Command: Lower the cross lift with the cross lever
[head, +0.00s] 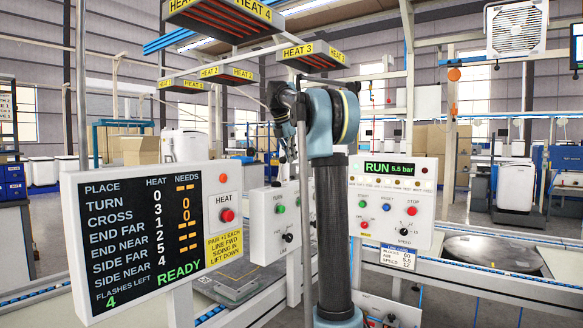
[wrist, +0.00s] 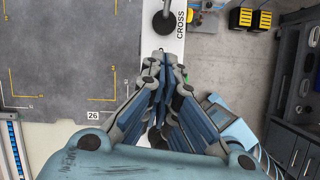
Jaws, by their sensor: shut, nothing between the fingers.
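In the wrist view a white panel strip bears the word CROSS (wrist: 181,25). Beside the word is a black-knobbed lever (wrist: 161,24), close to the top edge. My gripper (wrist: 158,60) is shut and empty, its fingertips over the strip just below the lever in the picture, with a small gap showing between them. A green button shows partly beside the fingers. In the head view my arm hides the gripper and most of the panel behind it. The cross lift cannot be made out for certain.
A status board (head: 145,235) shows READY in green. A panel marked TURN (head: 275,218) stands behind it, with buttons and a black lever. A RUN panel (head: 393,202) stands right of my arm. The wrist view shows a grey plate (wrist: 65,50) with yellow corner marks.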

